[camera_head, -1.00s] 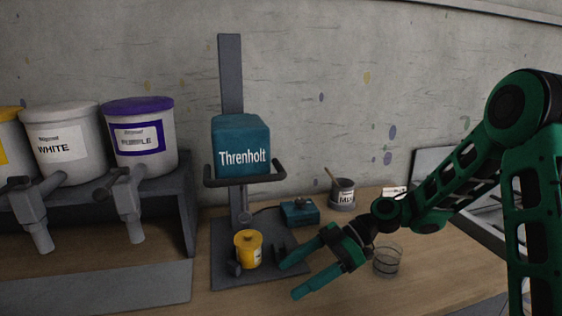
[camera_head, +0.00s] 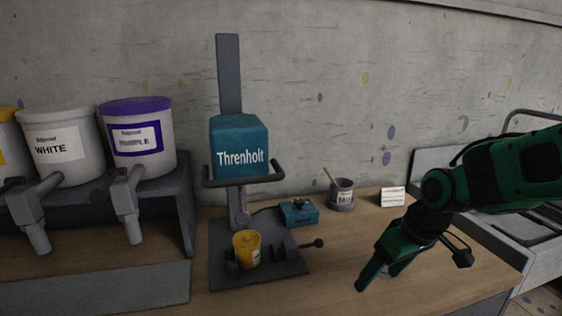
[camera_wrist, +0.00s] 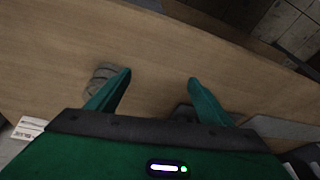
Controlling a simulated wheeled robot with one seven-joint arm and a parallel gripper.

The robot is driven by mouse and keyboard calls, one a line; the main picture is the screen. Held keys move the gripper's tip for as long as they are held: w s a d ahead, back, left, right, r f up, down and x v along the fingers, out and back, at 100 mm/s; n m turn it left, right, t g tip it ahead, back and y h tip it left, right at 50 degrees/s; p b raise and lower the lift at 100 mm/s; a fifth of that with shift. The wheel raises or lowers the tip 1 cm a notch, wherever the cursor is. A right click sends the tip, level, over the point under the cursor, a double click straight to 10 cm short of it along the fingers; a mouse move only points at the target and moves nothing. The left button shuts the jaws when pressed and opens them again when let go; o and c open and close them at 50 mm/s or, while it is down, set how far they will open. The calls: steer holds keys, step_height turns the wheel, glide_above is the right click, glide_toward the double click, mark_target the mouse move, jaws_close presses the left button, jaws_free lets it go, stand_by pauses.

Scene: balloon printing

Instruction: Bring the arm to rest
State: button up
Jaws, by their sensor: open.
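My arm is green and black and comes in from the right in the head view. My gripper (camera_head: 378,279) points down and left over the bench, to the right of the press, with nothing between its fingers. In the wrist view my gripper (camera_wrist: 158,92) shows two green fingers spread apart above bare wood. A clear glass-like cup (camera_wrist: 101,80) shows beside the left finger there. In the head view the cup is mostly hidden behind my gripper. A yellow cup (camera_head: 246,249) stands on the base of the Threnholt press (camera_head: 240,148), apart from my gripper.
Paint buckets, white (camera_head: 62,147) and purple-lidded (camera_head: 138,140), sit on a grey rack at left. A small teal box (camera_head: 298,213), a grey pot with a stick (camera_head: 341,194) and a white card (camera_head: 393,196) stand at the back. A metal sink-like unit (camera_head: 490,240) is at right.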

steer(key=s+d+r+m+t+h, duration=0.1)
steer(key=s+d+r+m, duration=0.15)
steer(key=d, duration=0.25)
steer(key=s+d+r+m+h, duration=0.1)
steer(key=s+d+m+h, duration=0.1)
steer(key=d+m, duration=0.15)
steer(key=s+d+f+m+g, duration=0.1)
steer(key=s+d+m+g, duration=0.1)
steer(key=s+d, duration=0.3)
steer(key=s+d+f+m+g, duration=0.1)
steer(key=s+d, duration=0.4)
steer(key=s, duration=0.5)
steer(key=shift+s+m+g+y, duration=0.4)
steer(key=shift+m+g, duration=0.2)
steer(key=shift+m, duration=0.6)
steer(key=shift+d+f, duration=0.1)
steer(key=shift+w+f, duration=0.25)
steer(key=shift+w, duration=0.4)
